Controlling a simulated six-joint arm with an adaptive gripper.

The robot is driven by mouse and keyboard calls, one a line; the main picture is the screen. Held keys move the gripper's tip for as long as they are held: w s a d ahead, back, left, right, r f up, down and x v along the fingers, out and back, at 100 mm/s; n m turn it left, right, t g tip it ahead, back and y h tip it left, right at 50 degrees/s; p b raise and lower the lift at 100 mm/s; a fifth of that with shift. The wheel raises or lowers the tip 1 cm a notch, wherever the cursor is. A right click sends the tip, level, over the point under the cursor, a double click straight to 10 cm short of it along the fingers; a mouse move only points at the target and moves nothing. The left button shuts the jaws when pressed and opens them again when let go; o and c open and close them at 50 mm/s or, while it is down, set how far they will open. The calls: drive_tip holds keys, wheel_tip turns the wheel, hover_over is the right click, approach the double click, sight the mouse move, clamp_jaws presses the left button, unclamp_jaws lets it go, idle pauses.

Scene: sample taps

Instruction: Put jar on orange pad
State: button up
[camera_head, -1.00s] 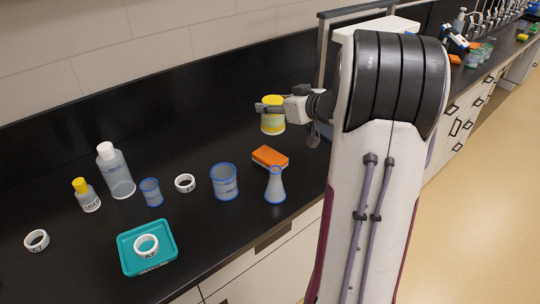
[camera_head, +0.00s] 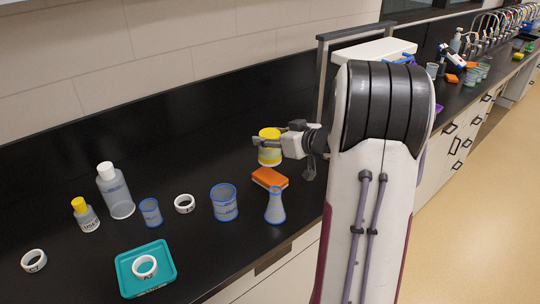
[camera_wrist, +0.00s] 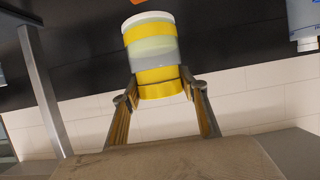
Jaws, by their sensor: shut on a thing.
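The jar (camera_head: 269,154) has a yellow lid, a pale body and yellow bands. It also shows in the wrist view (camera_wrist: 153,48), where it is tilted in the picture between the two fingers. My gripper (camera_head: 267,139) is shut on the jar; its fingertips press the yellow part in the wrist view (camera_wrist: 158,88). The orange pad (camera_head: 268,179) is a small block on the black bench, just below the jar in the head view. How high the jar is above the bench cannot be told. A sliver of orange shows at the wrist view's top edge.
A conical flask (camera_head: 275,207) and a blue-rimmed beaker (camera_head: 224,203) stand close in front of the pad. A white ring (camera_head: 184,204), small beaker (camera_head: 151,212), bottles and a teal tray (camera_head: 165,283) lie further left. The bench behind the pad is clear.

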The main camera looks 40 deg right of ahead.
sight(270, 153)
drive_tip(key=shift+f, duration=1)
drive_tip(key=shift+f, duration=1.85)
drive_tip(key=shift+f, duration=0.15)
drive_tip(key=o, duration=1.6)
drive_tip(key=v, duration=1.2)
drive_tip(key=shift+r, duration=0.25)
